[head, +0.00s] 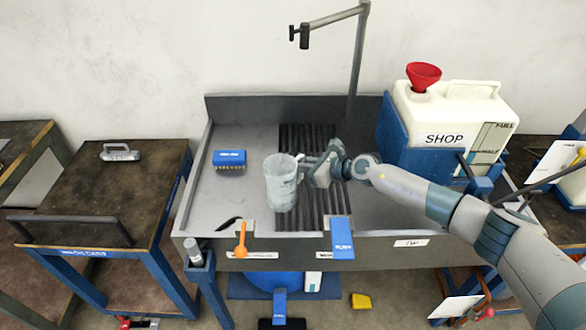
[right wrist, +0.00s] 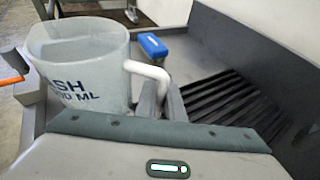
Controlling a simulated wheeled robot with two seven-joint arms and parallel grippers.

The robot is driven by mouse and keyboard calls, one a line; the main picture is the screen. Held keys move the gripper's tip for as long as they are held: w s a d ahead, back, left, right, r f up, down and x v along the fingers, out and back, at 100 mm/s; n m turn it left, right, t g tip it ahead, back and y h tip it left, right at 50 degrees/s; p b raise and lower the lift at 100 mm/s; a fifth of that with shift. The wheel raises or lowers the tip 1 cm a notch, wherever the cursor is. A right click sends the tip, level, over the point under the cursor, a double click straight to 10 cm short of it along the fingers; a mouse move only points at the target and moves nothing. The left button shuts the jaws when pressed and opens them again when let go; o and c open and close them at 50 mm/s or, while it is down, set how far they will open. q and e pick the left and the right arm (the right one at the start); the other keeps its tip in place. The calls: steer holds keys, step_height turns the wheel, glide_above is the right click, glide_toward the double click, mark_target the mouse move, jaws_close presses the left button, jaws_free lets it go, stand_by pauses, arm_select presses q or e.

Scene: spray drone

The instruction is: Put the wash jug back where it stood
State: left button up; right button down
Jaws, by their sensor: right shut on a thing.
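The wash jug (head: 281,184) is a translucent whitish jug, upright over the left edge of the dark slatted grate in the sink. My right gripper (head: 308,168) comes in from the right and is shut on the jug's handle. In the right wrist view the jug (right wrist: 85,65) shows dark lettering, partly readable as "SH" and "ML", and its white handle (right wrist: 150,75) runs to the gripper's fingers. I cannot tell whether the jug's base touches the sink or hangs just above it. My left gripper is not in view.
The grey sink (head: 215,200) holds a blue brush (head: 229,158) at the back left. An orange spoon-like tool (head: 241,240) and a blue tag (head: 342,238) sit on the front rim. A white SHOP tank (head: 450,110) with a red funnel stands right. A wash cart (head: 105,200) stands left.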

steer(key=shift+f, duration=0.85)
steer(key=shift+f, duration=0.2)
steer(key=c, duration=1.9)
jaws_free()
steer(key=shift+o, duration=0.2)
steer(key=shift+r, duration=0.3)
steer(key=v, duration=1.2)
steer(key=shift+b, duration=0.4)
